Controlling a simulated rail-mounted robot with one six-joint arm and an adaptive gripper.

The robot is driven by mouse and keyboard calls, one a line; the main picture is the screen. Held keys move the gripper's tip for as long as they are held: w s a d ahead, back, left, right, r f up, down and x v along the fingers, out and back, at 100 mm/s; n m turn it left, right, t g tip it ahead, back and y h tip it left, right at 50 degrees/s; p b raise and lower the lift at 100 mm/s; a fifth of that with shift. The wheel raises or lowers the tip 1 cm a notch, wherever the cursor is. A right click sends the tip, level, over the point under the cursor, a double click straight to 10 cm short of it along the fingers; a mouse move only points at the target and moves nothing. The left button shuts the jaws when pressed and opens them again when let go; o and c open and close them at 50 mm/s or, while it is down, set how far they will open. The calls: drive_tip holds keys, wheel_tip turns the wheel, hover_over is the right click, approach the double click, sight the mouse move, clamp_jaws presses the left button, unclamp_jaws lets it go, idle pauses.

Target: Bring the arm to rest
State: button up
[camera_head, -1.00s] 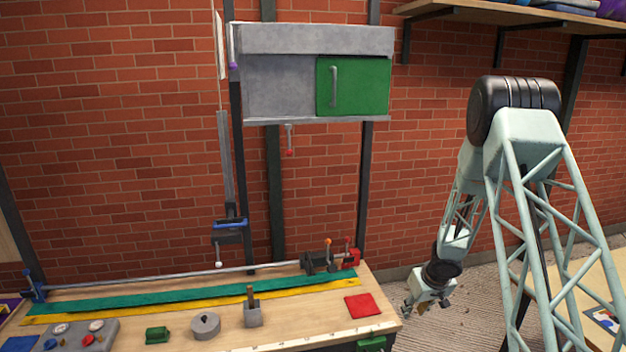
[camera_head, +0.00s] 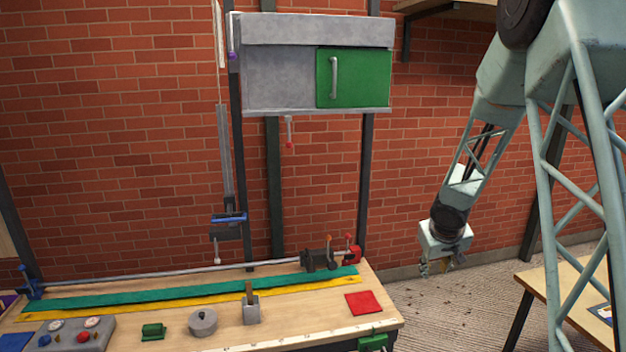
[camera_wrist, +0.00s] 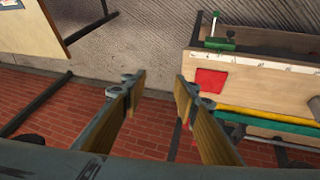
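My gripper (camera_head: 440,266) hangs below my arm in the head view, to the right of the workbench and in front of the brick wall. It points down over the carpet and touches nothing that I can see. In the wrist view its two fingers (camera_wrist: 156,88) stand well apart with wood-coloured inner pads. Only carpet and wall show between them, so it is open and empty.
The workbench (camera_head: 295,318) is at the left, with a red square (camera_head: 363,302) near its right end. A grey cabinet with a green door (camera_head: 348,77) hangs above. Another table (camera_head: 545,285) stands at the right. Carpet (camera_head: 450,310) lies between them.

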drive_tip(key=s+a+r+m+h+b, duration=0.15)
drive_tip(key=s+r+b, duration=0.25)
drive_tip(key=s+r, duration=0.65)
drive_tip(key=s+a+r+b, duration=0.25)
drive_tip(key=s+r, duration=0.45)
drive_tip(key=s, duration=0.6)
drive_tip(key=s+a+f+y+b, duration=0.1)
drive_tip(key=s+a, duration=0.3)
drive_tip(key=s, duration=0.6)
drive_tip(key=s+a+f+g+y+b, duration=0.1)
drive_tip(key=s+a+b, duration=0.3)
drive_tip(key=s, duration=0.7)
drive_tip(key=s+a+f+y+b, duration=0.1)
drive_tip(key=s+a, duration=0.4)
drive_tip(key=s, duration=0.6)
drive_tip(key=shift+s+a+f+y+b, duration=0.15)
drive_tip(key=shift+a+f+y+b, duration=0.2)
drive_tip(key=shift+b, duration=0.6)
